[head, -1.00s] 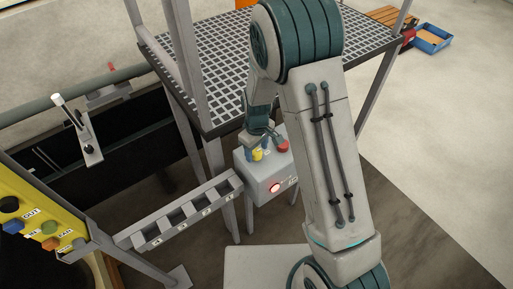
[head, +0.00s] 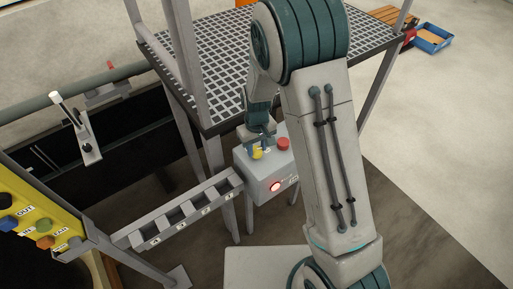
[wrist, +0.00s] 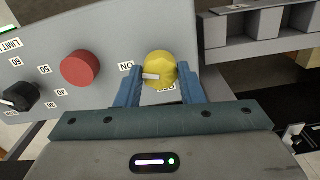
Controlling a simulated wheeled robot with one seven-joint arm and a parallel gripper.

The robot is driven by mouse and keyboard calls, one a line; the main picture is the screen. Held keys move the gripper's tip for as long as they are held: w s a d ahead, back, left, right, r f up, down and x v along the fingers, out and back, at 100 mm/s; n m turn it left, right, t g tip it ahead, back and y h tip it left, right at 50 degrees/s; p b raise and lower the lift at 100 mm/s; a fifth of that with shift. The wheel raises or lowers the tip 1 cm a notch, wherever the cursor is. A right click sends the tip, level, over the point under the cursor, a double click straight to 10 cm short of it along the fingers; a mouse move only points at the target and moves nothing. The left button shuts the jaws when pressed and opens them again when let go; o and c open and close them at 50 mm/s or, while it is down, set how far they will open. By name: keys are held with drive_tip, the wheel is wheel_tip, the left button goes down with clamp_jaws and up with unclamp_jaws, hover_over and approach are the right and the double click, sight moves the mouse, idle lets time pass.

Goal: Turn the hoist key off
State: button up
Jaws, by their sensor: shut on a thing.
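The hoist key is a yellow round knob (wrist: 162,66) with a white pointer mark, on the top of a grey control box (head: 262,177). The pointer faces left, towards the ON label (wrist: 126,67). A second label (wrist: 165,87), probably OFF, is partly hidden below the knob. My gripper (wrist: 162,74) has its two blue fingers on either side of the knob and is shut on it. In the head view the yellow knob (head: 257,154) shows just below my gripper.
A red button (wrist: 80,68) and a black dial (wrist: 20,97) with a LIMIT scale sit left of the key. A red lamp (head: 276,187) glows on the box front. A slotted rail (head: 185,213) adjoins the box; a grated platform (head: 215,70) stands behind.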

sight(256, 149)
drive_tip(key=m+b, duration=0.1)
drive_tip(key=m, duration=0.2)
drive_tip(key=shift+m, duration=0.3)
drive_tip(key=m, duration=0.3)
drive_tip(key=shift+m, duration=0.3)
drive_tip(key=m, duration=0.3)
drive_tip(key=shift+a+r+m, duration=0.1)
drive_tip(key=shift+m, duration=1.8)
drive_tip(key=shift+w+m, duration=0.1)
drive_tip(key=shift+m, duration=0.2)
drive_tip(key=o, duration=1)
wheel_tip(256, 149, up, 14)
drive_tip(key=shift+f, duration=0.1)
